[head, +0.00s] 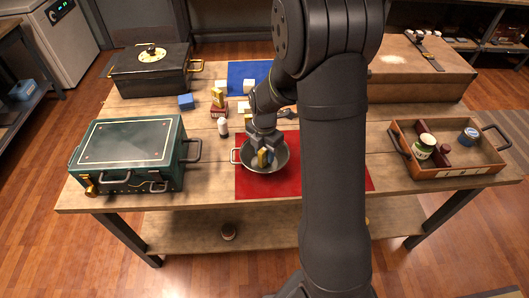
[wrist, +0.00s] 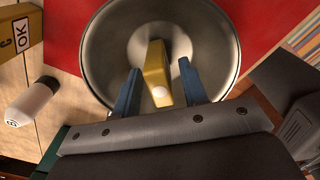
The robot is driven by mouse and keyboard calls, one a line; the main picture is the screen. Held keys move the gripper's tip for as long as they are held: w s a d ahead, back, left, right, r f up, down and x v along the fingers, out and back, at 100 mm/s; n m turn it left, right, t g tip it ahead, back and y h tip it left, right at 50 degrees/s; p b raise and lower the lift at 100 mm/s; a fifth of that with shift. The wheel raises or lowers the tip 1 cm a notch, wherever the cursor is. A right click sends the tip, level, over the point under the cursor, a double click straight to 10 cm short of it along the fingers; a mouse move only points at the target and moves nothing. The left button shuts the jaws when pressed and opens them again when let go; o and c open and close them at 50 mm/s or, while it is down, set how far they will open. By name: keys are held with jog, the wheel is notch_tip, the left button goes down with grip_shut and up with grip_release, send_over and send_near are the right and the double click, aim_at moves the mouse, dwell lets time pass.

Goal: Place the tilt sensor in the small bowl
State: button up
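A yellow block-shaped part with a round white knob, which I take for the tilt sensor (wrist: 155,75), stands tilted inside the small bowl (wrist: 105,55). The bowl is a grey metal pan with side handles, and it also shows in the head view (head: 280,163) on a red mat. My gripper (wrist: 160,75) points down into the bowl with its blue fingers on either side of the sensor. A narrow gap seems to show beside the right finger, so the gripper looks slightly open. Whether the sensor touches the bowl's bottom is hard to tell.
A green case (head: 128,155) stands left of the bowl, and a small white bottle (head: 223,127) is behind it to the left. A wooden tray (head: 462,160) with jars is at right. The red mat (head: 250,189) is clear in front of the bowl.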

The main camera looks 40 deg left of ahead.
aim_at(264, 149)
notch_tip(264, 149, up, 12)
jog(key=shift+f, duration=0.2)
dwell(0.4)
notch_tip(264, 149, down, 12)
jog(key=shift+f, duration=0.15)
notch_tip(264, 149, up, 2)
jog(key=shift+r, duration=0.65)
jog(key=shift+f, duration=0.1)
